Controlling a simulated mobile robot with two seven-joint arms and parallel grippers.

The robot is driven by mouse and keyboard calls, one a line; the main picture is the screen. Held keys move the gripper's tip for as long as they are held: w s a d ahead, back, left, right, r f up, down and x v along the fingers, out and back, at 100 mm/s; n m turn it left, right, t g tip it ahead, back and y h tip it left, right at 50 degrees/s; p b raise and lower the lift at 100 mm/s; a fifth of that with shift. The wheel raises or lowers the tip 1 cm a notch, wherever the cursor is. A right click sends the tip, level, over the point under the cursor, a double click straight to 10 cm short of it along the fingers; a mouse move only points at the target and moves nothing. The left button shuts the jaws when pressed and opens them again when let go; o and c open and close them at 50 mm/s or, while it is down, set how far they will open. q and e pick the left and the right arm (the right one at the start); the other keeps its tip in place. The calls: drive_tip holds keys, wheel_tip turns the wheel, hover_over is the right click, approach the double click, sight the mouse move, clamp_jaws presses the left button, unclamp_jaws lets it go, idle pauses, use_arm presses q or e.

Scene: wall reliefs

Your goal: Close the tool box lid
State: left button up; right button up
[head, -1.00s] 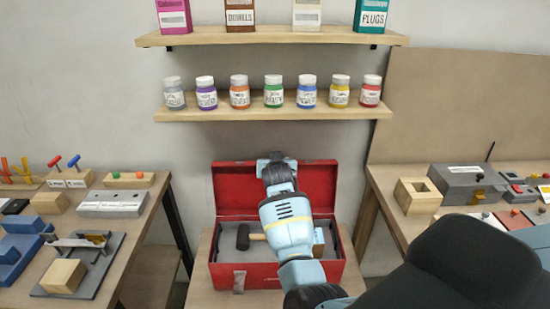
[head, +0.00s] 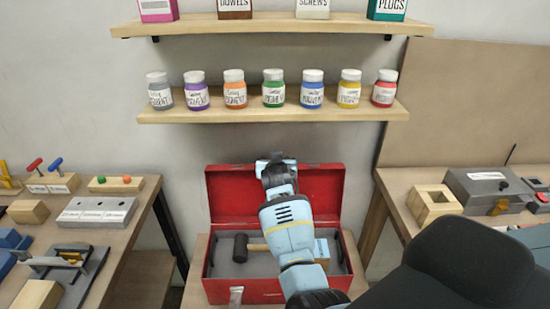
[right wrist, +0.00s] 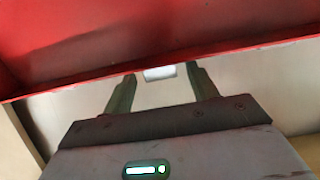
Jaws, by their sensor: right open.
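The red tool box (head: 217,290) stands on a wooden stand in the middle of the head view. Its lid (head: 228,192) is open and stands up at the back. Contact cannot be told. My left gripper is not in view.
Shelves above hold paint jars (head: 273,90) and boxes. A left table (head: 125,240) carries blocks and small fixtures. A right table (head: 400,182) holds a grey box (head: 485,188) and a wooden block (head: 433,203). Wall space between the lid and the lower shelf is clear.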

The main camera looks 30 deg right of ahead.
drive_tip(key=shift+w+d, duration=0.1)
drive_tip(key=shift+w, duration=0.1)
drive_tip(key=shift+s, duration=0.1)
drive_tip(key=shift+c, duration=1)
clamp_jaws()
